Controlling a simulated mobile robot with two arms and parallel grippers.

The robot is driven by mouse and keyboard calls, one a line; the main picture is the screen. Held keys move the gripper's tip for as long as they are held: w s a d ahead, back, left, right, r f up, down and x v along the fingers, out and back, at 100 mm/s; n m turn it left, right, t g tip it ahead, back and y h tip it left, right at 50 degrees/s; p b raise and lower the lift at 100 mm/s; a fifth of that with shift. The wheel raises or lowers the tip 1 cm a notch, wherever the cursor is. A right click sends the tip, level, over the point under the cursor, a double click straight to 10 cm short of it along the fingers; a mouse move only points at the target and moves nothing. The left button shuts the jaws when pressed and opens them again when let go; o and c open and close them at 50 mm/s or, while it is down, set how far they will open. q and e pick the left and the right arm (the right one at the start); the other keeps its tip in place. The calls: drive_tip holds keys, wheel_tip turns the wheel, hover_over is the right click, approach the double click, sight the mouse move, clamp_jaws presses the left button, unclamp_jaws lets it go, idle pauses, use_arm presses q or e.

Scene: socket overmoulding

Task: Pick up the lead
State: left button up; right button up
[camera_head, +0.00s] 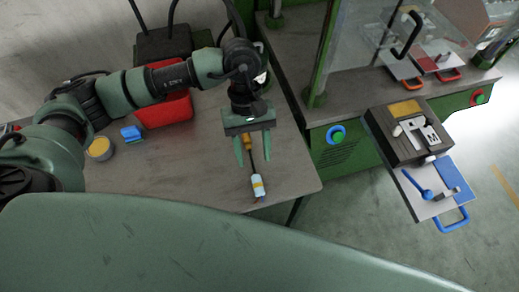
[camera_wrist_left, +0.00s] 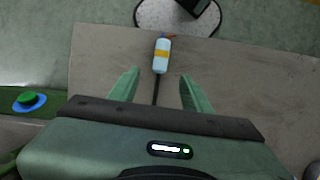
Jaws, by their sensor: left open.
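The lead (camera_head: 258,187) lies on the grey table near its front right corner. It has a pale blue body with a yellow band, a thin black cable and an orange part at the far end. In the left wrist view the pale blue body (camera_wrist_left: 161,62) is beyond the fingertips, and the black cable runs back between the fingers. My left gripper (camera_head: 252,163) points down over the cable with its fingers apart, one on each side. I cannot tell its exact height above the table. It also shows in the left wrist view (camera_wrist_left: 158,80). My right gripper is not in view.
A red bin (camera_head: 165,108), a blue block (camera_head: 131,133) and a yellow-topped round tub (camera_head: 99,149) are at the table's left and back. A green machine with a blue-ringed button (camera_head: 335,134) and a blue-handled tray (camera_head: 437,190) stands right. The front table edge is close to the lead.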

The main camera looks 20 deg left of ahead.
sight(257, 180)
use_arm(q)
drive_tip(key=shift+d+f, duration=0.1)
drive_tip(key=shift+f, duration=0.3)
drive_tip(key=shift+s+d+f+p, duration=0.2)
drive_tip(key=shift+s+f+p, duration=0.3)
drive_tip(key=shift+s, duration=0.15)
drive_tip(key=shift+s+d+f+p, duration=0.2)
drive_tip(key=shift+s+f+p, duration=0.25)
drive_tip(key=shift+s, duration=0.15)
drive_tip(key=x, duration=0.1)
drive_tip(key=p+x, duration=0.1)
drive_tip(key=x, duration=0.1)
drive_tip(key=shift+w+d+f, duration=0.1)
drive_tip(key=shift+w+f, duration=0.15)
drive_tip(key=shift+f, duration=0.1)
drive_tip(key=shift+s+f, duration=0.1)
drive_tip(key=shift+f, duration=0.1)
clamp_jaws()
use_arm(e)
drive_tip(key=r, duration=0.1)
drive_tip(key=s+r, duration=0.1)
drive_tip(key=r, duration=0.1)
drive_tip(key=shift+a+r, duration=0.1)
